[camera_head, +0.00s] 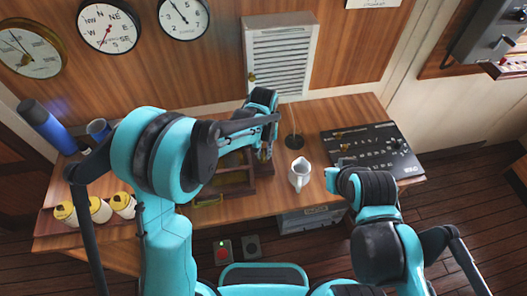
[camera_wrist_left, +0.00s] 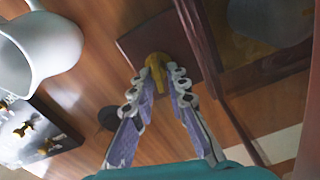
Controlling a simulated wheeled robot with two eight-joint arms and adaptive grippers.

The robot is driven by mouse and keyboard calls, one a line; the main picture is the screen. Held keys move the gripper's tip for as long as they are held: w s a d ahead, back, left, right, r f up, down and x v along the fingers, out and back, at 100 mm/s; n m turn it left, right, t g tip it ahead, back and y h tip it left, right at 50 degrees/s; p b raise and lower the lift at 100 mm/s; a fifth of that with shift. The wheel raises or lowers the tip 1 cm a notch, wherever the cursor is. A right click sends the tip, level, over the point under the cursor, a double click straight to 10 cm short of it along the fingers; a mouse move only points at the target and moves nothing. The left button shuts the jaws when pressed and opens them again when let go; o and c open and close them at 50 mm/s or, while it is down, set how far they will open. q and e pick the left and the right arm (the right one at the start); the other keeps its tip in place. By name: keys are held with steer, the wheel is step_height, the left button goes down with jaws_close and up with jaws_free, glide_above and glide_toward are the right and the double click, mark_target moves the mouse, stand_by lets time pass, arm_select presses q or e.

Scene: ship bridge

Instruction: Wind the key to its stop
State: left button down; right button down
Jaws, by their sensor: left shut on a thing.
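The brass key (camera_wrist_left: 157,62) shows in the left wrist view, against a dark reddish-brown wooden block (camera_wrist_left: 188,38). My left gripper (camera_wrist_left: 165,76) has its two fingertips closed on either side of the key. In the head view my left gripper (camera_head: 265,153) is low over the desk, at the right end of an open wooden box (camera_head: 236,186); the key is hidden there. My right gripper (camera_head: 335,178) is near the front of the black panel, and its fingers are too hidden to read. How far the key is turned cannot be told.
A white jug (camera_head: 299,174) stands on the desk (camera_head: 270,204) close to the right of my left gripper. A black control panel (camera_head: 374,150) lies farther right. Several yellow-topped cups (camera_head: 100,208) and a blue flask (camera_head: 46,126) are at the left. A white louvred cabinet (camera_head: 280,55) is behind.

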arm_select(q)
steer(key=shift+d+m+b, duration=0.1)
steer(key=shift+m+b, duration=0.2)
steer(key=shift+m, duration=1.3)
steer(key=c, duration=1.5)
jaws_free()
steer(key=shift+r, duration=0.1)
step_height(320, 180, up, 12)
steer(key=shift+f, duration=0.1)
steer(key=shift+s, duration=0.1)
